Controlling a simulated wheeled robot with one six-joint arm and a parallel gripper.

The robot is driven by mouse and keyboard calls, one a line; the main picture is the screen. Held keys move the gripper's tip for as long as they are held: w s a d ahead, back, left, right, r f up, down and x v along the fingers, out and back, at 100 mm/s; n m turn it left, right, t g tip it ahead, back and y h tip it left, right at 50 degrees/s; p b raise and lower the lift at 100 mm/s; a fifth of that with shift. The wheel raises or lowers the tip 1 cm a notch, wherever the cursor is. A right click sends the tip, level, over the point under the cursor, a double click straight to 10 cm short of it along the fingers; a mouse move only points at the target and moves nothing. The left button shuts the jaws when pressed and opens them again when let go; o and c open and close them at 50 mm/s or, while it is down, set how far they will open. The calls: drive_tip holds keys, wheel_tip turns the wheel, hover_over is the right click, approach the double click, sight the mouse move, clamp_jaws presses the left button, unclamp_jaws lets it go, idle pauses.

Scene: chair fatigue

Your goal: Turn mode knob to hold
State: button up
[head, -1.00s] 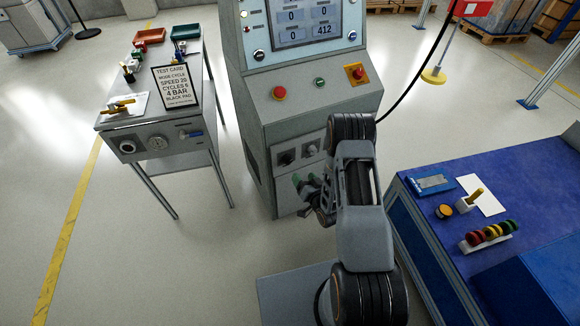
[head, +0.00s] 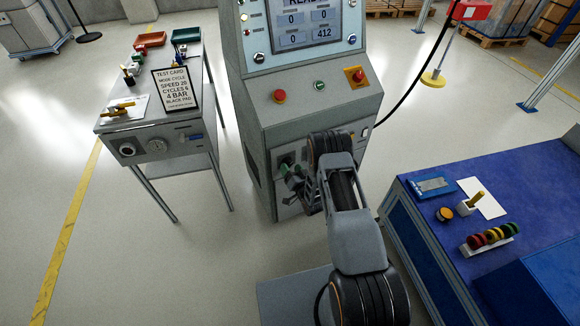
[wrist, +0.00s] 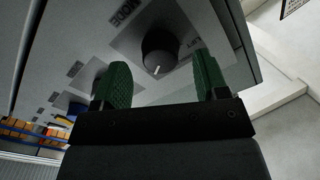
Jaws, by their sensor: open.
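The mode knob (wrist: 160,52) is a dark round knob with a white pointer line, on a pale square plate labelled MODE in the wrist view. My gripper (wrist: 163,74) is open, with one green finger on either side of the knob's line; the knob appears beyond the fingertips, and I cannot tell any contact. In the head view my gripper (head: 291,177) is at the lower front of the grey machine (head: 318,112), partly hiding the knob panel.
A second knob plate (wrist: 72,104) lies to the left in the wrist view. A side table (head: 180,131) with a test card (head: 177,91) stands left; a blue bench (head: 541,165) stands right.

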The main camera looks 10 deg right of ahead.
drive_tip(key=shift+x, duration=0.95)
drive_tip(key=c, duration=0.9)
